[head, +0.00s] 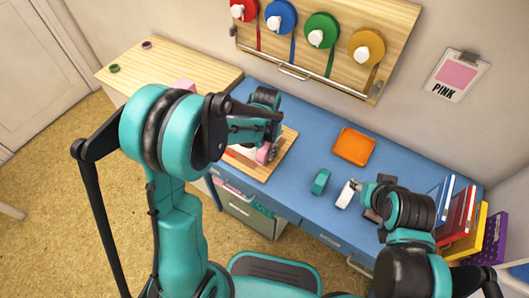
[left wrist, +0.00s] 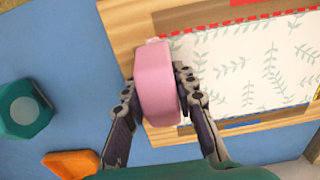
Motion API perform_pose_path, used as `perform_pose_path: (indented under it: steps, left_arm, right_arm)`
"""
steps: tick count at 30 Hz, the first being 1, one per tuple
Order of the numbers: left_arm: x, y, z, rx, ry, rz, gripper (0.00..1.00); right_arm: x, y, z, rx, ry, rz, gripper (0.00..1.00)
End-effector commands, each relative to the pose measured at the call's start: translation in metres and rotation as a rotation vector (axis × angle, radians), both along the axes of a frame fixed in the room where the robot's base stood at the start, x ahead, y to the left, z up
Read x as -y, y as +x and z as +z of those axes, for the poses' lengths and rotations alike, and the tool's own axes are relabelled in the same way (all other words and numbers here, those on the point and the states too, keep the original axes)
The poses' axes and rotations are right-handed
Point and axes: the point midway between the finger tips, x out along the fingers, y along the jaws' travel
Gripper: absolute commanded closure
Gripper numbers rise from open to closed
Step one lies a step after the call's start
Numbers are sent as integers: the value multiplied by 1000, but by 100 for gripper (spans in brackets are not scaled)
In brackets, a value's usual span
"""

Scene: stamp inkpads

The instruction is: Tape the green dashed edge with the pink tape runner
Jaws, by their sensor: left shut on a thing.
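My left gripper (left wrist: 158,88) is shut on the pink tape runner (left wrist: 157,80), one finger on each side of it. In the head view the runner (head: 264,153) is over the right part of a wooden board (head: 285,147). In the left wrist view it is at the left end of a cream, leaf-patterned sheet (left wrist: 245,75) on that board. The sheet's upper edge has red dashes and a blue strip shows at its lower edge. I cannot make out green dashes; the runner covers part of the sheet's end. My right gripper (head: 368,190) is small and partly hidden by its arm.
On the blue desk (head: 290,200) are an orange tray (head: 354,146), a green runner (head: 320,181) and a white one (head: 346,194). Coloured binders (head: 458,215) stand at the right. Tape rolls hang on a wall panel (head: 340,45). A clipboard (head: 458,77) reads PINK.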

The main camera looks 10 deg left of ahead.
Motion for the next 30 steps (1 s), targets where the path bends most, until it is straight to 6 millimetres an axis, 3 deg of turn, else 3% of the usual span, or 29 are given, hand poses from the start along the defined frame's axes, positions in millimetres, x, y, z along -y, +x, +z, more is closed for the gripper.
perform_pose_path:
  steps: [15,30]
  left_arm:
    - [11,30,0,0,0,0,96]
    - [17,47,0,0,0,-1,96]
  right_arm:
    - [0,0,-2,0,0,0,60]
    - [0,0,-3,0,0,0,60]
